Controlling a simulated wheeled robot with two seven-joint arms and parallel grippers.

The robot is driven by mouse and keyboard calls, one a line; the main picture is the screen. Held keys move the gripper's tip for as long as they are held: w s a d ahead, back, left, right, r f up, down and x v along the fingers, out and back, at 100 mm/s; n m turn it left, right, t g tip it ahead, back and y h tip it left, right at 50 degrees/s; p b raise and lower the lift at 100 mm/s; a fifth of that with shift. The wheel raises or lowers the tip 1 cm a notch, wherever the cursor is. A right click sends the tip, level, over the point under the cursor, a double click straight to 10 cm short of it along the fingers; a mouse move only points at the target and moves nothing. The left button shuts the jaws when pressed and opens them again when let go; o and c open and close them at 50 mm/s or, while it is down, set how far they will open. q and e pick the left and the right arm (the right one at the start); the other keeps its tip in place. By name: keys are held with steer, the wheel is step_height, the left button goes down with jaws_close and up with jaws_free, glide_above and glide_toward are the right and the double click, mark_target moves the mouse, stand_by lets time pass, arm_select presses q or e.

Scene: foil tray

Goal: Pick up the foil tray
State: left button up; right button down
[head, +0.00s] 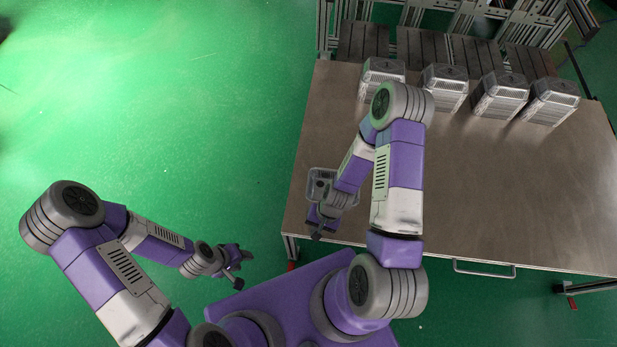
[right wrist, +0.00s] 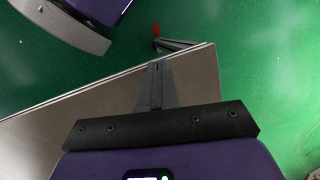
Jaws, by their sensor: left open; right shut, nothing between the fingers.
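A small silver foil tray (head: 321,181) appears near the left edge of the table in the head view, beside and partly hidden by my right forearm. I cannot tell whether it touches the arm. My right gripper (head: 317,235) is just below it in the picture, over the table's front left corner. In the right wrist view its fingers (right wrist: 156,70) are shut and empty, and no tray shows there. My left gripper (head: 243,269) is open and empty, left of the table and over the green floor.
Several clear-sided stacks of silver trays stand along the table's back edge, one of them in the middle (head: 443,87). Dark slatted panels (head: 424,48) and metal frames lie behind. The brown table (head: 500,190) is bare in its middle and right. A handle (head: 484,269) is on its front edge.

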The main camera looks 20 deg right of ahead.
mark_target(312, 192)
steer(key=d+m, duration=0.2)
steer(key=w+d+m+y, duration=0.1)
steer(key=d+m, duration=0.1)
steer(key=m, duration=0.1)
steer(key=w+d+m, duration=0.1)
steer(key=d+m, duration=0.1)
steer(key=shift+d+f+m+y, duration=0.25)
steer(key=shift+d+m+y, duration=0.05)
steer(key=shift+d+y, duration=0.1)
steer(key=w+d+r+m+t+y, duration=0.2)
steer(key=w+d+m+t, duration=0.35)
steer(key=d+m, duration=0.4)
steer(key=x, duration=0.3)
steer(key=b+x, duration=0.1)
steer(key=x, duration=0.1)
steer(key=b+x, duration=0.1)
steer(key=x, duration=0.2)
steer(key=shift+w+d+f, duration=0.1)
steer(key=shift+w+f, duration=0.2)
steer(key=shift+w, duration=0.2)
steer(key=w+a, duration=0.2)
steer(key=a, duration=0.1)
steer(key=shift+f+b, duration=0.15)
steer(key=shift+b, duration=0.2)
steer(key=shift+w+a, duration=0.2)
steer(key=shift+a, duration=0.2)
